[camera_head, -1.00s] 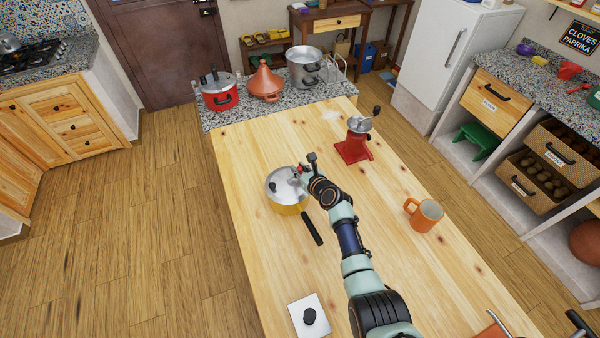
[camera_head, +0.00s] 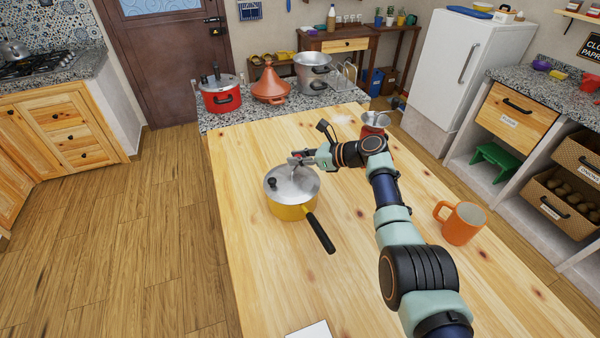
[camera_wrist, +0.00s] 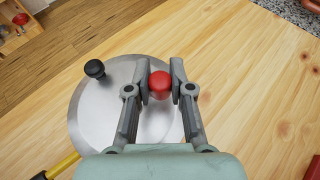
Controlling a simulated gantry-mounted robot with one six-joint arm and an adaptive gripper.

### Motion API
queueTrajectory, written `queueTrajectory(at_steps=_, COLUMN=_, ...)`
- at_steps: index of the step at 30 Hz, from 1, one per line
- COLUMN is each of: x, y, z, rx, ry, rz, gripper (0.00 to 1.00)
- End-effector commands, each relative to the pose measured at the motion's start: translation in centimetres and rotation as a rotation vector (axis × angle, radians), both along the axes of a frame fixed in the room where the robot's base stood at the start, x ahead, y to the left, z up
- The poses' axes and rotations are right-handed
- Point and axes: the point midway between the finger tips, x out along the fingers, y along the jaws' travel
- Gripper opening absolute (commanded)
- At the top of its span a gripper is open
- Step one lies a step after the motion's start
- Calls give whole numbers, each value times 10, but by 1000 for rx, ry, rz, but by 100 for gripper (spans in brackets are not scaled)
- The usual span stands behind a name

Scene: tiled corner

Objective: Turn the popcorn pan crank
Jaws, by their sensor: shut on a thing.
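The popcorn pan (camera_head: 290,208) is a yellow pot with a black handle (camera_head: 320,233) and a shiny metal lid (camera_head: 294,188). It stands on the wooden table. A black knob (camera_head: 272,182) sits on the lid's left side, also visible in the wrist view (camera_wrist: 94,69). The red crank knob (camera_wrist: 160,84) is between my fingers in the wrist view, over the lid's far right part. My gripper (camera_head: 298,158) is shut on this knob; it also shows in the wrist view (camera_wrist: 160,88). The crank's rod is mostly hidden by my fingers.
An orange mug (camera_head: 460,224) stands on the table right of my arm. A red grinder (camera_head: 374,121) is partly hidden behind my wrist. A red pressure cooker (camera_head: 220,97), tagine (camera_head: 270,86) and metal pot (camera_head: 312,74) stand on the far counter. The table left of the pan is clear.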

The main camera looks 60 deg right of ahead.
Motion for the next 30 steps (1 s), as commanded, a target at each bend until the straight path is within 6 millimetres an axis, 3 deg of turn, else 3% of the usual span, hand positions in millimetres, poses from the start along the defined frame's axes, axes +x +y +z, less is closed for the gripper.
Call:
queueTrajectory(at_steps=1, x=1, y=0, z=-8, rx=0, ry=1, rz=13, gripper=0)
queueTrajectory(at_steps=23, x=3, y=1, z=-2, rx=2, ry=3, rz=66, gripper=0)
queueTrajectory(at_steps=24, x=3, y=1, z=-2, rx=2, ry=3, rz=66, gripper=26)
queueTrajectory(at_steps=28, x=3, y=0, z=-1, rx=2, ry=2, rz=66, gripper=48)
queueTrajectory(at_steps=30, x=3, y=0, z=-1, rx=1, ry=2, rz=66, gripper=48)
